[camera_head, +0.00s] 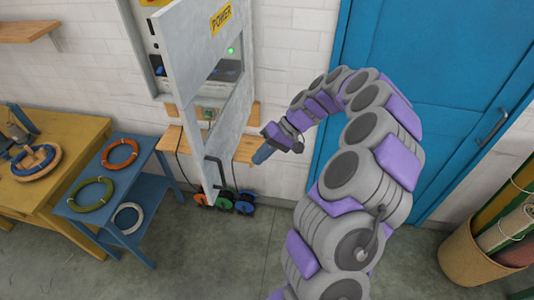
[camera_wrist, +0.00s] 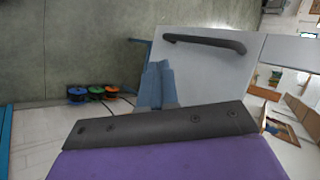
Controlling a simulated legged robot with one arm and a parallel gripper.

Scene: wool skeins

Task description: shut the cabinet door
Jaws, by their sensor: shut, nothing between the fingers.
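The grey-white cabinet door (camera_head: 177,62) stands swung out from the wall cabinet (camera_head: 154,50). It has a yellow POWER label (camera_head: 221,17) and a window opening. Its dark bar handle (camera_head: 210,172) is near the bottom edge. My gripper (camera_head: 262,155) is shut and empty, to the right of the door's lower part, with a visible gap from the handle. In the wrist view, my blue fingertips (camera_wrist: 156,80) are together beside the door panel (camera_wrist: 207,72), below and left of the handle (camera_wrist: 205,42). I cannot tell whether they touch the panel.
A wooden shelf (camera_head: 238,148) runs along the wall below the cabinet. Several coloured spools (camera_head: 222,202) sit on the floor beneath. A blue stand (camera_head: 141,180) with rings is at left, a blue room door (camera_head: 440,60) at right. Open floor (camera_head: 235,255) lies in front.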

